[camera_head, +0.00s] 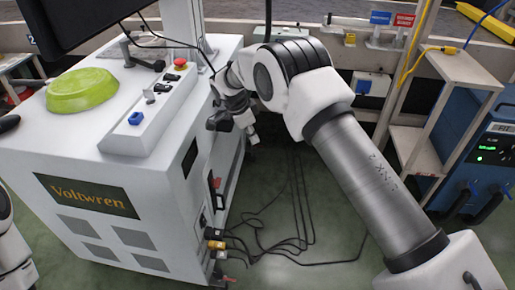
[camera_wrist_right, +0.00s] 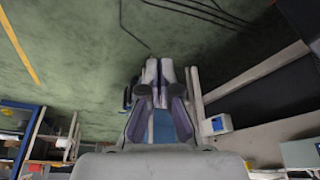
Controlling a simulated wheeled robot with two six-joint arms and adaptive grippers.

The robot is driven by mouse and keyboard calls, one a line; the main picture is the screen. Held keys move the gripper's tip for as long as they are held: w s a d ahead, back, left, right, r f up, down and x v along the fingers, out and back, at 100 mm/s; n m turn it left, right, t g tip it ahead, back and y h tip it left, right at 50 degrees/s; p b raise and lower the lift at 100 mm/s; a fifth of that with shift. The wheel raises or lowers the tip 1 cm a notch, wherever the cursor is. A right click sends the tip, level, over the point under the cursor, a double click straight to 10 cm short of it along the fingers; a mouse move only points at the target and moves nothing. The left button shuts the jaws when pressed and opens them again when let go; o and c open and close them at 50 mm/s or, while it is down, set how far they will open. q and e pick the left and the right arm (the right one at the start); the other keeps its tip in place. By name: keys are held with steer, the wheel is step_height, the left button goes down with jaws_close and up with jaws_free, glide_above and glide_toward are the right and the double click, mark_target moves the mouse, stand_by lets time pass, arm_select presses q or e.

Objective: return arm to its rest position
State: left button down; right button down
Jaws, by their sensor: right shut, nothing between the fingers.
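My right arm comes in from the lower right of the head view and bends over in the middle. Its gripper (camera_head: 228,121) hangs beside the right side of the white Voltwren cabinet, above the floor. In the right wrist view the fingers of this gripper (camera_wrist_right: 158,72) are together and hold nothing. My left gripper cannot be made out; only a white piece of my left arm shows at the left edge of the head view.
Cables (camera_head: 290,240) lie on the green floor. A wooden shelf (camera_head: 455,70) and a blue machine (camera_head: 490,150) stand at the right.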

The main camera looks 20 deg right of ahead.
steer(key=s+f+n+g+y, duration=0.1)
steer(key=s+f+n+g, duration=0.1)
steer(key=s+f, duration=0.8)
steer(key=s+a+f+n+g+y, duration=0.15)
steer(key=s+f, duration=0.45)
steer(key=s, duration=0.8)
steer(key=s+f+n+g+y, duration=0.1)
steer(key=s+f+n+g, duration=0.1)
steer(key=s+f, duration=0.8)
steer(key=s+a+r+n+t, duration=0.1)
steer(key=s+r+n+t, duration=0.2)
steer(key=s+n, duration=0.65)
step_height(320, 180, up, 21)
steer(key=w+n+t+p, duration=0.1)
steer(key=n+t+p, duration=0.2)
steer(key=p, duration=1.6)
steer(key=shift+p, duration=0.4)
